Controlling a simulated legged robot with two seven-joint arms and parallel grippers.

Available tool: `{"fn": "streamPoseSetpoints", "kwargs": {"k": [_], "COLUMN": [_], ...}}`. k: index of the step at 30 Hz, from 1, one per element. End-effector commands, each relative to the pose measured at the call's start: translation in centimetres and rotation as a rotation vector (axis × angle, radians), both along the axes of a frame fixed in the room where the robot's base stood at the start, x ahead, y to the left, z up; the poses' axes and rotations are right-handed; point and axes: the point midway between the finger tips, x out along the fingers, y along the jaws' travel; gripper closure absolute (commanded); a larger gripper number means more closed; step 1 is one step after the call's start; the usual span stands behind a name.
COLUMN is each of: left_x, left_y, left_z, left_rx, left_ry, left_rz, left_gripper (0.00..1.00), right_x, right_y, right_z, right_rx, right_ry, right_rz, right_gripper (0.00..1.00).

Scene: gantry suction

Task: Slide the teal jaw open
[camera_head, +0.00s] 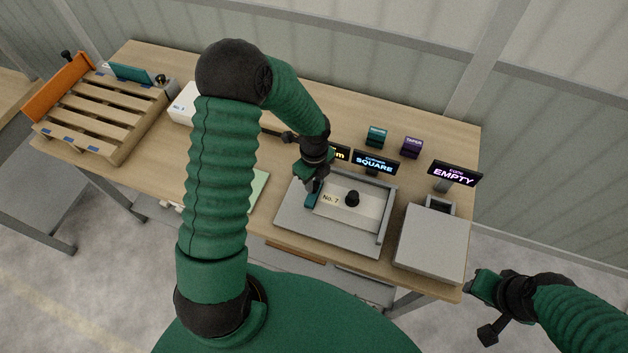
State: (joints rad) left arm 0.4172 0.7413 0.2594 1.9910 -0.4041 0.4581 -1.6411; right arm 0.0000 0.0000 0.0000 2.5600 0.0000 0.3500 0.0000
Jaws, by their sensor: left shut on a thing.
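The teal jaw (311,201) is a small upright block at the left side of a grey fixture tray (290,222). It stands beside the left end of a pale plate (370,209) marked "No. 7", which has a black knob (352,198). My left gripper (313,187) reaches down over the teal jaw and is shut on it. The fingers and wrist hide the top of the jaw. My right gripper (476,286) hangs past the table's right front corner, away from the fixture. Its finger gap is not clear.
Displays reading "SQUARE" (376,163) and "EMPTY" (453,174) stand behind the fixture and a grey box (432,243). Teal (376,136) and purple (412,147) blocks sit farther back. A wooden pallet (105,112) is at left. My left arm hides the table's middle.

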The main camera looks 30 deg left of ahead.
Motion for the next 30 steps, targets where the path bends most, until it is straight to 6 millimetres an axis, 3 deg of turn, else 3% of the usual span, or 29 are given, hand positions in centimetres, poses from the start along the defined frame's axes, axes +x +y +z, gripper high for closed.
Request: {"fn": "streamPoseSetpoints", "kwargs": {"k": [11,21,30], "left_x": [-0.1,-1.5,-1.6], "left_y": [0.3,6.0,6.8], "left_z": [0.0,0.2,-0.1], "left_rx": [-0.001,-0.003,0.002], "left_ry": [0.001,0.002,0.000], "left_rz": [0.001,0.004,0.001], "left_gripper": [1.00,1.00,1.00], "right_x": [0.0,0.0,0.0], "right_y": [0.0,0.0,0.0], "right_z": [0.2,3.2,3.1], "right_rx": [0.000,0.000,0.000], "right_ry": [0.000,0.000,0.000], "right_rz": [0.000,0.000,0.000], "right_gripper": [0.64,0.64,0.64]}}
